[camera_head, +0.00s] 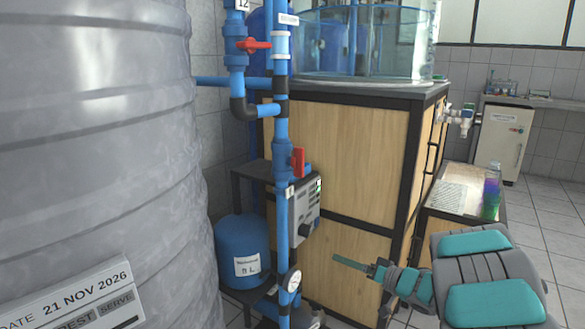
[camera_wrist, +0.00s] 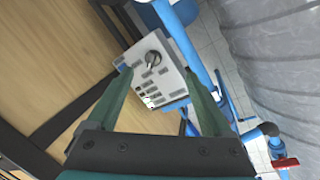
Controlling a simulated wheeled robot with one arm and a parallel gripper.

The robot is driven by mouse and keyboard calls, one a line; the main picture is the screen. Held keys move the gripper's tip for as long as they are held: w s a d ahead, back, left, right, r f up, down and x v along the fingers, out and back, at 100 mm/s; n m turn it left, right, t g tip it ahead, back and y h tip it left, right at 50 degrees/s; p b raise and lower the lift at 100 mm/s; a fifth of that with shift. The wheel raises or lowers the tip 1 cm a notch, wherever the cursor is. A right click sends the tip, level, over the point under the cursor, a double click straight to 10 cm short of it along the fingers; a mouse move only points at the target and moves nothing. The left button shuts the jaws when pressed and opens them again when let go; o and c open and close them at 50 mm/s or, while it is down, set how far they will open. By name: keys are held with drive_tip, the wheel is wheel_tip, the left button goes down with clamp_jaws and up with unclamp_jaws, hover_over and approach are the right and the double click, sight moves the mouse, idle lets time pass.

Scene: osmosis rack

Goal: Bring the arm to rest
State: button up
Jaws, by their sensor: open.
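My gripper (camera_head: 355,265) extends from the lower right of the head view, pointing left in front of the wooden cabinet. In the wrist view its two green fingers (camera_wrist: 160,95) stand apart with nothing held between them. Beyond them is a light grey control box (camera_wrist: 153,72) with a dark knob and small buttons. The same control box (camera_head: 308,207) shows in the head view behind the blue pipe, left of my gripper. I cannot tell the exact distance from the fingers to the box.
A large grey tank (camera_head: 90,130) fills the left. A blue vertical pipe (camera_head: 282,120) carries red valve handles (camera_head: 298,162). A wooden cabinet (camera_head: 340,150) bears a clear water tank (camera_head: 350,45).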

drive_tip(key=w+d+r+m+t+h, duration=0.2)
drive_tip(key=d+r+h, duration=0.3)
drive_tip(key=d+h, duration=0.55)
drive_tip(key=s+d+r+m+g+h, duration=0.2)
drive_tip(key=s+d+g+h, duration=0.3)
drive_tip(key=s, duration=0.6)
drive_tip(key=s+a+f+n+g+y, duration=0.1)
drive_tip(key=s+a+g, duration=0.2)
drive_tip(key=s, duration=1)
drive_tip(key=s+a+f+n+g+y, duration=0.1)
drive_tip(key=s+a+g, duration=0.3)
drive_tip(key=s, duration=0.9)
drive_tip(key=s+a+f+g+y, duration=0.2)
drive_tip(key=s+a+g, duration=0.1)
drive_tip(key=s+a, duration=0.6)
drive_tip(key=s, duration=0.4)
drive_tip(key=shift+s+f+n, duration=0.35)
drive_tip(key=shift+n, duration=0.05)
